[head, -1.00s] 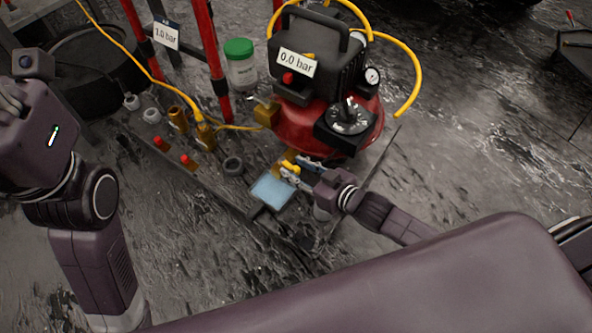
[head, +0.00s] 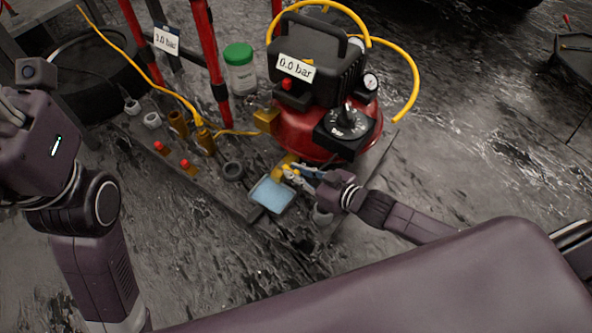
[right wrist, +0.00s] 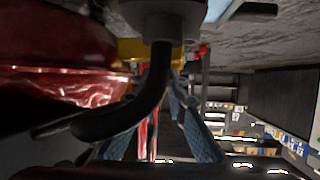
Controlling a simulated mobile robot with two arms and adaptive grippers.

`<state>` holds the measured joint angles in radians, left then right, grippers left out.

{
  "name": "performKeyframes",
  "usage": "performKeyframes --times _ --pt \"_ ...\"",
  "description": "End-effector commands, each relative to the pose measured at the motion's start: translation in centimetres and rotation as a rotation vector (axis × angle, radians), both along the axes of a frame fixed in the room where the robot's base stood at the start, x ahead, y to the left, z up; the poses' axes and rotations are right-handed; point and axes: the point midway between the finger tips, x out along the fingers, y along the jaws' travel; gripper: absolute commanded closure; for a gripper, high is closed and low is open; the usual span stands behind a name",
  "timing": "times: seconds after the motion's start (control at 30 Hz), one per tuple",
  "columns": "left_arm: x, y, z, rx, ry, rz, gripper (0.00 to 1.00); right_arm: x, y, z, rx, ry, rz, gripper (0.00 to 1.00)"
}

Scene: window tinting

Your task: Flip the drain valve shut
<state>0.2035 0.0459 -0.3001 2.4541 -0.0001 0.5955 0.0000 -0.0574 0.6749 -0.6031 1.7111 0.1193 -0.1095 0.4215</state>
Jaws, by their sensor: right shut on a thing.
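The compressor has a red tank (head: 290,132) with a black motor housing (head: 318,52) on top and a tag that reads 0.0 bar. A small yellow piece, apparently the drain valve (head: 283,160), sits at the tank's lower front edge, partly hidden by my right gripper. My right gripper (head: 292,172) is shut on it, with its fingers low beside the tank. In the right wrist view the blue-grey fingers (right wrist: 172,98) converge behind a dark curved bar (right wrist: 150,100), and their contact is hidden. My left gripper (head: 8,106) is cut off at the left edge.
A pale blue tray (head: 271,195) lies just below the right gripper. Brass fittings (head: 204,138), a black ring (head: 233,171) and a green-capped jar (head: 239,70) stand to the left. A yellow hose (head: 415,82) loops right.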

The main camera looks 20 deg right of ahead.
Motion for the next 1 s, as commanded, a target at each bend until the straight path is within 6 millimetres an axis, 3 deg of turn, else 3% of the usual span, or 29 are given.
performKeyframes --times 0.07,0.77,0.8,0.93,1.0 --pt "0.91 -0.05 -0.61 0.004 0.042 0.001 0.60 0.33 -0.23 0.42 -0.004 -0.005 0.044 1.00" --pt "0.84 -0.04 -0.76 0.002 0.041 -0.001 0.60 0.59 -0.80 0.27 0.004 -0.003 0.144 1.00" --pt "0.85 -0.04 -0.76 0.002 0.041 -0.001 0.60 0.59 -0.80 0.27 0.004 -0.003 0.144 0.83" --pt "0.86 -0.04 -0.76 0.002 0.042 -0.001 0.60 0.56 -0.83 0.22 0.003 -0.002 0.143 0.69" --pt "0.87 -0.05 -0.76 0.002 0.042 -0.001 0.60 0.54 -0.85 0.17 0.003 -0.002 0.143 0.68"
